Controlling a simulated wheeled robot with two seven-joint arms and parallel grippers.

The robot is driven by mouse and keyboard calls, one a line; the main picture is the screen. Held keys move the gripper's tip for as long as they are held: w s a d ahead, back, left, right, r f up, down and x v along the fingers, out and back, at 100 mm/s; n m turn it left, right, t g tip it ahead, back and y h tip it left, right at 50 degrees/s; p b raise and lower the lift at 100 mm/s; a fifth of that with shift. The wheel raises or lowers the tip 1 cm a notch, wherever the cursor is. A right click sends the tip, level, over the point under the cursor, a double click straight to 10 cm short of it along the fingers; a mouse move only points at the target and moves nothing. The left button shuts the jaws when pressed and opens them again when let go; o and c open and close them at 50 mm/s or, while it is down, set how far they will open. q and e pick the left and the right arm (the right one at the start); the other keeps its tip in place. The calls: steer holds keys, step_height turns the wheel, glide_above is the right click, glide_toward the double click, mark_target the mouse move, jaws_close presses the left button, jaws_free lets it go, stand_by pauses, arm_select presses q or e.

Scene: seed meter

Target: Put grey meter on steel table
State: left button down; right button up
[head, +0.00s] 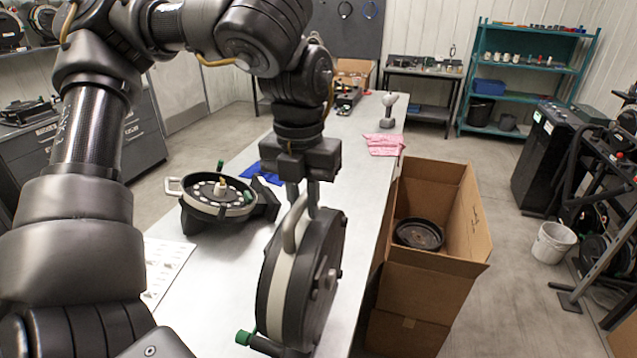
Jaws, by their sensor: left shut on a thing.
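A grey and black round meter (302,275) hangs upright on its edge from my left gripper (305,200). The gripper points down and is shut on the meter's grey loop handle. The meter is in front of the steel table (218,262) in the picture; I cannot tell whether its lower edge touches the table. A green knob shows at its lower left. A second round meter (219,196) with a pale rim and a white-dotted face lies flat on the table to the left. My right gripper is not in view.
An open cardboard box (452,215) with a black round part (418,234) inside stands at the table's right side. A printed sheet (166,264), a pink cloth (384,144) and a grey stand (388,110) are on the table. Bare tabletop shows between them.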

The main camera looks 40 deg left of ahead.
arm_select(q)
steer(key=shift+w+a+f, duration=0.35)
steer(key=shift+a+f, duration=0.35)
steer(key=shift+a+f+p, duration=0.3)
steer(key=shift+f+p, duration=0.05)
steer(key=shift+f, duration=0.1)
step_height(320, 180, down, 3)
steer(key=shift+f, duration=0.1)
steer(key=c, duration=1.8)
jaws_free()
steer(key=shift+a+f, duration=0.1)
steer(key=shift+f, duration=0.05)
steer(key=o, duration=0.5)
steer(key=shift+s, duration=0.1)
steer(key=shift+c, duration=0.2)
